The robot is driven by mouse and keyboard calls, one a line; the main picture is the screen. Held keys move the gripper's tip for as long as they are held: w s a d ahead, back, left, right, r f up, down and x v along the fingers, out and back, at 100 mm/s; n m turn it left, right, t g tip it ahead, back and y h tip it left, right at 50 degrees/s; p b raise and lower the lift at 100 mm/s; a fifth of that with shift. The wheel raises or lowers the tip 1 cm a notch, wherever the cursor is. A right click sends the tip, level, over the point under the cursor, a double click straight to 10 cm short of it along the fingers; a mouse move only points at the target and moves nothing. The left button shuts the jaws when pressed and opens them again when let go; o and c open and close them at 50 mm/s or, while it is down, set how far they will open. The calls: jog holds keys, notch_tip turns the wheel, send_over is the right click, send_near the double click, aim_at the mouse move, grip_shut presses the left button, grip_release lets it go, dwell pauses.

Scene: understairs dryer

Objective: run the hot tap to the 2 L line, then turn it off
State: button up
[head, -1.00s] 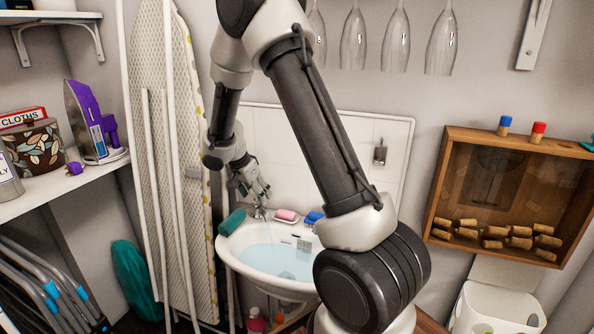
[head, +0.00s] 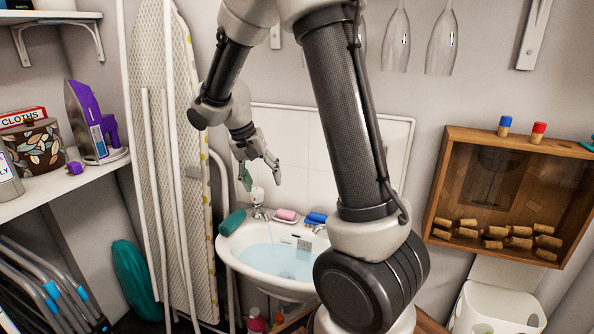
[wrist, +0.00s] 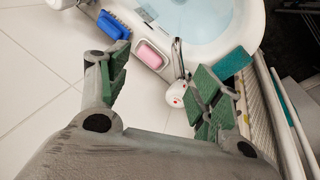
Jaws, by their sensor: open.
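The hot tap (head: 258,198), white-topped with a red mark in the wrist view (wrist: 175,95), stands at the back left of the basin (head: 240,262). A thin stream of water (head: 269,232) seems to fall from it. Pale blue water (head: 272,260) covers much of the basin; I cannot read a 2 L line. My gripper (head: 260,174) is open and empty, just above the tap and apart from it. In the wrist view the tap head shows between the green-padded fingers, nearer the right one.
A pink soap (head: 286,214) and a blue brush (head: 316,217) lie on the basin's back rim. The ironing board (head: 185,170) stands close on the left. The wall behind is tiled.

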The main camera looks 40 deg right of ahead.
jog(key=s+r+n+y, duration=0.1)
jog(key=s+r+n, duration=0.2)
jog(key=s, duration=0.5)
jog(key=s+r+n+t+y, duration=0.1)
jog(key=s+r+n, duration=0.2)
jog(key=s+r, duration=0.2)
jog(key=s, duration=0.3)
jog(key=shift+d+r+t+y, duration=0.25)
jog(key=shift+d+t+y, duration=0.05)
jog(key=n+h, duration=0.3)
jog(key=n, duration=2.1)
send_near(255, 190)
notch_tip(255, 190, down, 2)
jog(key=shift+t, duration=0.3)
jog(key=x, duration=0.8)
jog(key=shift+s+d+r, duration=0.1)
jog(key=shift+s+d, duration=0.15)
jog(key=shift+d, duration=0.1)
